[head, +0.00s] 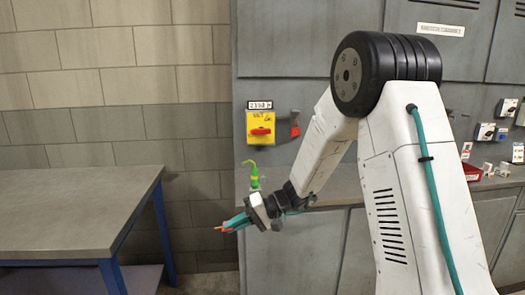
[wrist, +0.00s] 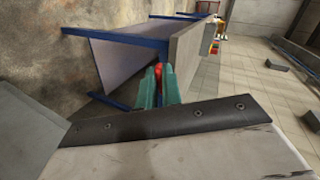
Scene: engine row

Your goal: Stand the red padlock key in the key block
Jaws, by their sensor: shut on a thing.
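My gripper (head: 234,224) has teal fingers and reaches left, past the grey cabinets, in the head view. Its fingers are closed on a small red thing, taken to be the red padlock key (wrist: 159,70), seen between the fingertips in the wrist view. Only a red-orange end of the key (head: 218,228) sticks out at the tips in the head view; the fingers hide most of it. The gripper is in the air, apart from any surface. I cannot make out the key block for certain in either view.
A grey-topped table with blue legs (head: 70,200) stands at left. A yellow switch plate (head: 260,126) with a red handle is on the cabinet front. A green-yellow item (head: 253,172) shows just above my gripper. A red tray (head: 472,172) and small grey blocks (head: 503,168) are on the right ledge.

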